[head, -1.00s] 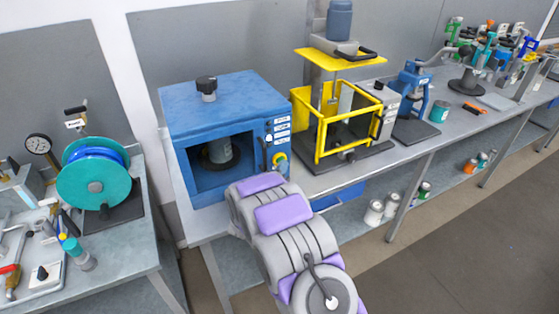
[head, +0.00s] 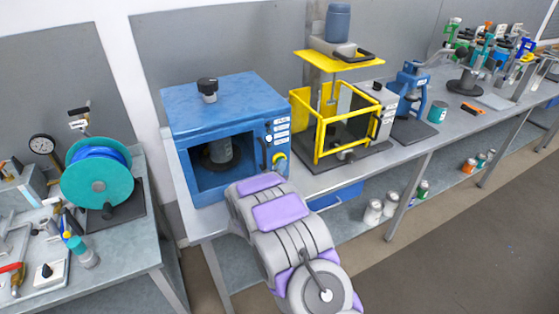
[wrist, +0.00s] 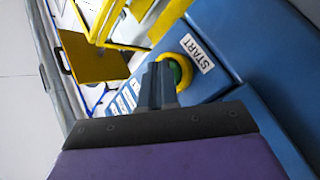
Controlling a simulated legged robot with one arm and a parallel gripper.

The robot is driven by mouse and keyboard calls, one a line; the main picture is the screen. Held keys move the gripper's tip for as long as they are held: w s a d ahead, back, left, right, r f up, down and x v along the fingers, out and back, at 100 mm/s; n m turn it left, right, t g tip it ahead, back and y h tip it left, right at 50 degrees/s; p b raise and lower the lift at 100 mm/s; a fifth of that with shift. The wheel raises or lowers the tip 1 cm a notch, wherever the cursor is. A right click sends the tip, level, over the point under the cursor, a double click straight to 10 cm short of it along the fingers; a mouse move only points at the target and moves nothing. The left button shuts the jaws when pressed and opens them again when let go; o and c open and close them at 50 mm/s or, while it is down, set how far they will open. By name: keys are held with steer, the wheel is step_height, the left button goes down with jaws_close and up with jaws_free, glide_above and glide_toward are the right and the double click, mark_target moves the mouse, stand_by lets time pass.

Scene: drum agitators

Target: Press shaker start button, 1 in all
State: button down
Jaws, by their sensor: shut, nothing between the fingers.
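The shaker is a blue box (head: 225,105) with an open front on the bench, and a grey can sits in its chamber. Its start button (wrist: 178,72) is green with a yellow ring, beside a white START label (wrist: 198,54). In the head view the yellow ring (head: 280,158) shows at the lower right of the front panel, just above my arm. My gripper (wrist: 158,72) is shut and empty, its fingertips right at the button and hiding part of it. I cannot tell whether they touch it. In the head view my arm hides the gripper.
A yellow-caged machine (head: 345,125) stands close to the right of the shaker. A blue clamp-like device (head: 412,100) is farther right. A teal reel (head: 97,180) stands on the left bench. Open floor (head: 450,230) lies at the lower right.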

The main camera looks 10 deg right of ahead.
steer(key=shift+w+r, duration=0.35)
steer(key=shift+r, duration=0.55)
steer(key=shift+s+d+f, duration=0.25)
steer(key=shift+f, duration=0.35)
steer(key=s, duration=0.1)
steer(key=s+d, duration=0.1)
steer(key=s, duration=0.1)
steer(key=s+d+f, duration=0.1)
steer(key=s, duration=0.1)
steer(key=shift+d+p, duration=0.2)
steer(key=shift+p, duration=0.1)
steer(key=shift+a, duration=0.1)
